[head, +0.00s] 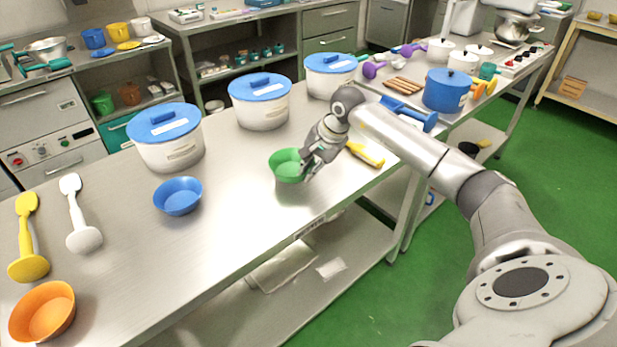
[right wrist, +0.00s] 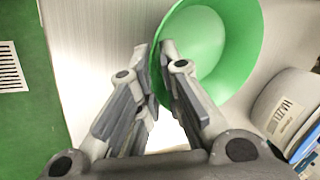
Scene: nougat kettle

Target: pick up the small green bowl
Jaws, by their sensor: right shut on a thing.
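The small green bowl (head: 285,166) is at the right part of the steel table in the head view. It looks upright, and I cannot tell whether it touches the table. My right gripper (head: 308,172) is shut on the bowl's right rim. In the right wrist view the fingers (right wrist: 160,62) pinch the near left wall of the green bowl (right wrist: 215,45), one finger inside and one outside. The fingers hide a part of the rim. My left gripper is not in view.
A blue bowl (head: 178,196) and an orange bowl (head: 43,312) stand on the steel table (head: 225,235) to the left. White tubs with blue lids (head: 262,104) line its back. A yellow tool (head: 365,154) lies right of my gripper. White (head: 78,215) and yellow (head: 27,240) scoops lie far left.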

